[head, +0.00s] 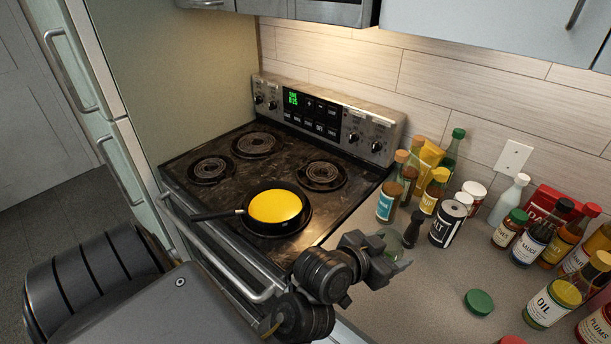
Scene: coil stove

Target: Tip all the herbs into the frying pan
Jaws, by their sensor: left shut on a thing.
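The black frying pan (249,228) sits on the front right burner of the stove, with its handle pointing left. A flat yellow layer like egg (275,206) fills it, and I see no green on top. My left gripper (398,254) is over the counter to the right of the stove. It is shut on a small clear jar (391,239) with some green in it, seemingly the herbs. The jar is partly hidden by the gripper, and I cannot tell whether it touches the counter. My right gripper is not in view.
A loose green lid (479,302) lies on the counter. A black-and-white can (447,224), a dark pepper mill (414,228) and several bottles crowd behind the gripper. An oil bottle (549,304) stands at the right. The other coil burners (320,175) are bare.

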